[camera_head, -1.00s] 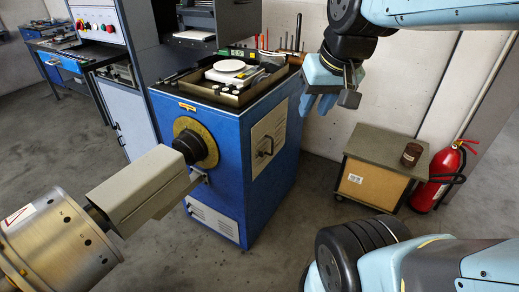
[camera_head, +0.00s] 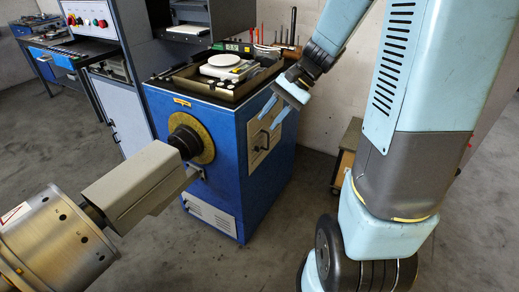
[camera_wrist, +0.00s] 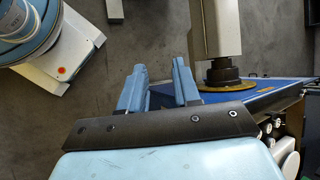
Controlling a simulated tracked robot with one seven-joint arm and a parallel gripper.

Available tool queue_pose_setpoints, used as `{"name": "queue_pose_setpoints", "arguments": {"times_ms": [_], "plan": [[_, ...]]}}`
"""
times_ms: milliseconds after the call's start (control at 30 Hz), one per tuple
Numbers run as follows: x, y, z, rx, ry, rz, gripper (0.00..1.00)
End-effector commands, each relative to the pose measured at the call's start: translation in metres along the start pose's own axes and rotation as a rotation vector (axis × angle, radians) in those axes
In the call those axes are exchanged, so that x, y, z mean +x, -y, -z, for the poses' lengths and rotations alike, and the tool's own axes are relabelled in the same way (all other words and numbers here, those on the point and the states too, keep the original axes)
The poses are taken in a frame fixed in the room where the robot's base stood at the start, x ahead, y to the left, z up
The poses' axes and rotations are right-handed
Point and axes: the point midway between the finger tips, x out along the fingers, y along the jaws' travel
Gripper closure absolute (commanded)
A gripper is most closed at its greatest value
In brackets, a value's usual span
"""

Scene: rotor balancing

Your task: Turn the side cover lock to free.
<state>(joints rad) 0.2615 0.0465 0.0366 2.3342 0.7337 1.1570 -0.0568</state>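The blue cabinet (camera_head: 225,165) stands in the middle of the head view. Its right side carries a pale cover panel (camera_head: 255,157) with a dark lock handle (camera_head: 264,147). The handle's exact angle is too small to tell. My gripper (camera_head: 271,114) is in front of the upper part of this panel, above the handle, and its blue fingers hide part of the panel. In the wrist view my gripper (camera_wrist: 159,70) is open, with an empty gap between the fingers and bare floor behind it. The lock handle does not show in the wrist view.
A grey block on a shaft (camera_head: 140,185) juts from the cabinet's brass dial (camera_head: 205,143) at the left. An open tray (camera_head: 220,88) with parts tops the cabinet. A small cabinet (camera_head: 346,160) stands behind my arm.

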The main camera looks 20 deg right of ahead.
Motion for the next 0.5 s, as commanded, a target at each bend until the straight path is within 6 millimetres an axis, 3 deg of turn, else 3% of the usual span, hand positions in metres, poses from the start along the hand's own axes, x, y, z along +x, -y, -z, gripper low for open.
{"name": "queue_pose_setpoints", "arguments": {"times_ms": [500], "plan": [[0.043,-0.005,0.106,0.377,0.241,0.341,0.68]]}}
